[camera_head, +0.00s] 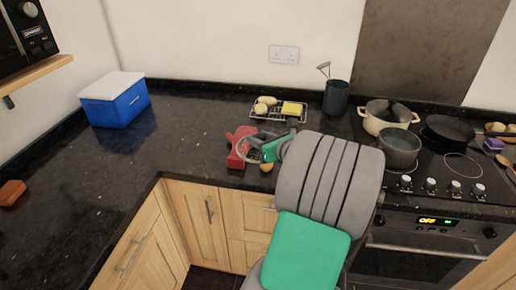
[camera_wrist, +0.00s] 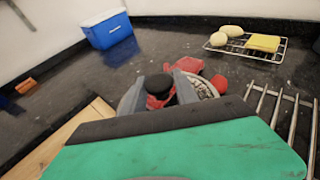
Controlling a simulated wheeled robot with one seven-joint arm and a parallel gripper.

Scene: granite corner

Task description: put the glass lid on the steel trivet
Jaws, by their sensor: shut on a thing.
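My gripper (camera_wrist: 170,88) is shut on the black knob of the glass lid (camera_wrist: 126,101), with a grey finger on either side. The lid's round rim shows on both sides of the fingers, and red shows through the glass. In the head view the lid (camera_head: 249,152) is a thin tilted-looking ring at my gripper (camera_head: 266,149), over the counter. Steel bars, apparently the steel trivet (camera_wrist: 279,111), show at the right of the wrist view, to the right of the lid. My arm seems to hide most of them in the head view.
A red cloth-like thing (camera_head: 236,156) lies by the lid. A wire rack (camera_head: 257,117) behind holds pale round items and a yellow block. A blue cool box (camera_head: 112,105) stands left. A dark pot (camera_head: 336,98) and the hob with pans (camera_head: 399,149) are right. The left counter is mostly clear.

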